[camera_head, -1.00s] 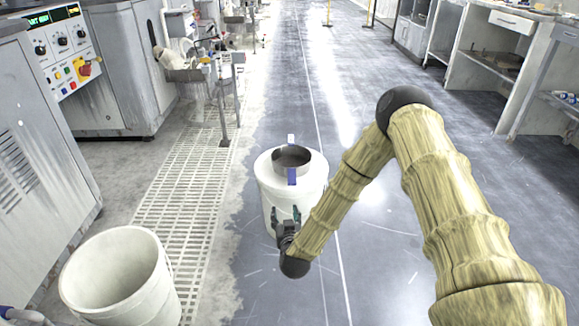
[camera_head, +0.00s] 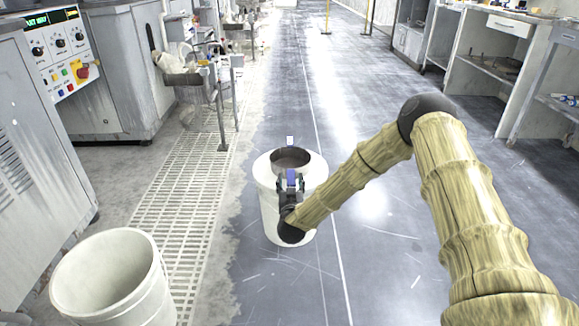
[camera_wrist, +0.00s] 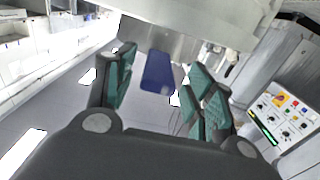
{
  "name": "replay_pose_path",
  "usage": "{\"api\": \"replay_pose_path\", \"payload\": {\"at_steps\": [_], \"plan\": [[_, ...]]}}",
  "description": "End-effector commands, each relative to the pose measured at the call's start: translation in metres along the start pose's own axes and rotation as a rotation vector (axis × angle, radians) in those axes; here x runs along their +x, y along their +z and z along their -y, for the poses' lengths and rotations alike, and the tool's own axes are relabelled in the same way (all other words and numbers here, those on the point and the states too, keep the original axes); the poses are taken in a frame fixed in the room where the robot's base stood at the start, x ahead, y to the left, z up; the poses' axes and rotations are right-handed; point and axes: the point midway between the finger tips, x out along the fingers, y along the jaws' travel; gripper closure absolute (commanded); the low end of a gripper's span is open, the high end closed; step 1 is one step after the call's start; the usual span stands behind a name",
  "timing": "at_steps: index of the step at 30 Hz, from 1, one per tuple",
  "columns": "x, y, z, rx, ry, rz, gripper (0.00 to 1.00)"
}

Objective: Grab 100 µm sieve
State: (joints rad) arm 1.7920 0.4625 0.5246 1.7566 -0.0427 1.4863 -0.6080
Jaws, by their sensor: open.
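The sieve (camera_head: 291,158) is a round, open metal cylinder standing on top of a white bucket (camera_head: 268,208). A blue tab (camera_head: 292,176) shows on its near side and a white tab at its far side. No size marking is readable. My gripper (camera_head: 290,185) is open at the near side of the sieve, with the blue tab between its fingers. In the wrist view, the blue tab (camera_wrist: 158,72) lies between the green-padded fingers of my gripper (camera_wrist: 162,80), with gaps on both sides. The metal sieve wall (camera_wrist: 150,38) shows behind it.
An empty white bucket (camera_head: 112,275) stands on the floor at front left. A machine with a control panel (camera_head: 62,50) is at the left. Workbenches (camera_head: 490,65) line the right. The floor around the sieve's bucket is clear.

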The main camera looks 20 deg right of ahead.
Motion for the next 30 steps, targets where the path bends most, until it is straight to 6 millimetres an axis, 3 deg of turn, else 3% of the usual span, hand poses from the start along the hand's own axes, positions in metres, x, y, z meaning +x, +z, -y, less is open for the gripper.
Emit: {"api": "replay_pose_path", "payload": {"at_steps": [9,17,18,27,30], "plan": [[0.033,0.004,-0.003,0.001,0.000,0.000,0.46],[0.035,0.003,-0.003,0.001,-0.001,0.001,0.46],[0.035,0.003,-0.003,0.001,-0.001,0.001,0.48],[0.035,0.003,-0.002,0.000,-0.001,0.001,1.00],[0.035,0.003,-0.002,0.001,-0.001,0.000,1.00]]}}
